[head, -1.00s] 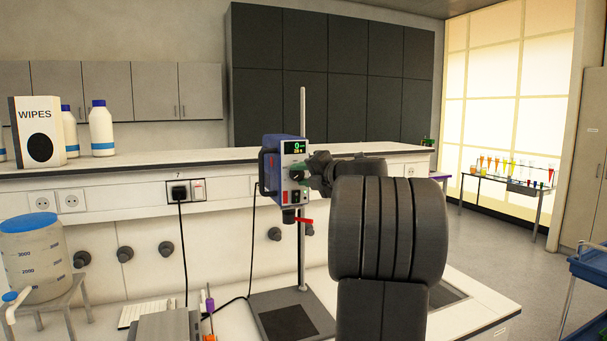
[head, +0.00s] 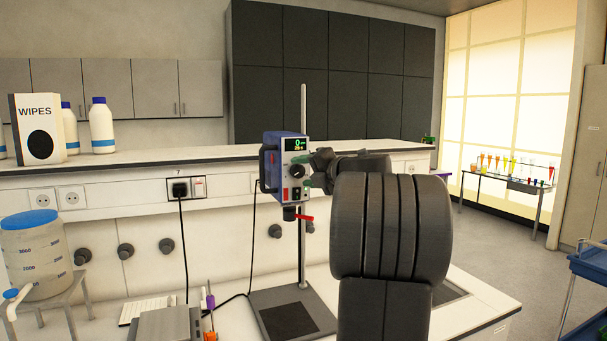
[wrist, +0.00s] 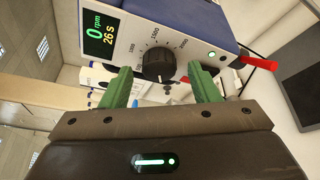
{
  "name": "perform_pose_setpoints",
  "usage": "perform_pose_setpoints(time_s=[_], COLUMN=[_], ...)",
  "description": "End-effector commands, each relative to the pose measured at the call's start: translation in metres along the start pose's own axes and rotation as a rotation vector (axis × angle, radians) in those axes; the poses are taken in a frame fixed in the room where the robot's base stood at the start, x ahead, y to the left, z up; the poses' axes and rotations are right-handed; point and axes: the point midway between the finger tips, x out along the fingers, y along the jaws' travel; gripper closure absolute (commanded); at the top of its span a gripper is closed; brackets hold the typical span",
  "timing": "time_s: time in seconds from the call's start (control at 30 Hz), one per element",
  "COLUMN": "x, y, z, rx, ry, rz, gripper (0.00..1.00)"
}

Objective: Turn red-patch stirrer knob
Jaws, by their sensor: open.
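The stirrer (head: 270,166) is a blue box with a pale front, mounted on an upright rod, with a lit display reading 0 rpm. Its dark round knob (wrist: 158,64) sits below and right of the display in the wrist view, with a numbered scale around it. A small red patch (head: 285,194) shows low on the stirrer front in the head view. My gripper (wrist: 160,80) is open, its green fingers apart on either side of the knob's lower part. I cannot tell whether they touch it. Nothing is held.
A red lever (head: 304,217) sticks out below the stirrer. The rod (head: 303,110) rises behind it from a dark base plate (head: 318,302). A raised shelf (head: 225,153) runs behind, with a wipes box (head: 38,130). A blue-lidded tank (head: 32,255) stands at the left.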

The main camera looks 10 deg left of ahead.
Motion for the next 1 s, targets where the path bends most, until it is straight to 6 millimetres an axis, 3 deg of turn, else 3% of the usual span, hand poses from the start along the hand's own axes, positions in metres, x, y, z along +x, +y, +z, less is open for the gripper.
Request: perform_pose_setpoints(time_s=[0.5,0.7,1.0], x=[-0.108,-0.126,-0.129], y=[-0.002,-0.001,0.000], z=[-0.001,-0.001,-0.001], rx=[-0.002,-0.001,0.000], ry=[-0.003,-0.001,0.000], rz=[-0.002,-0.001,0.000], gripper=[0.45,0.45,0.45])
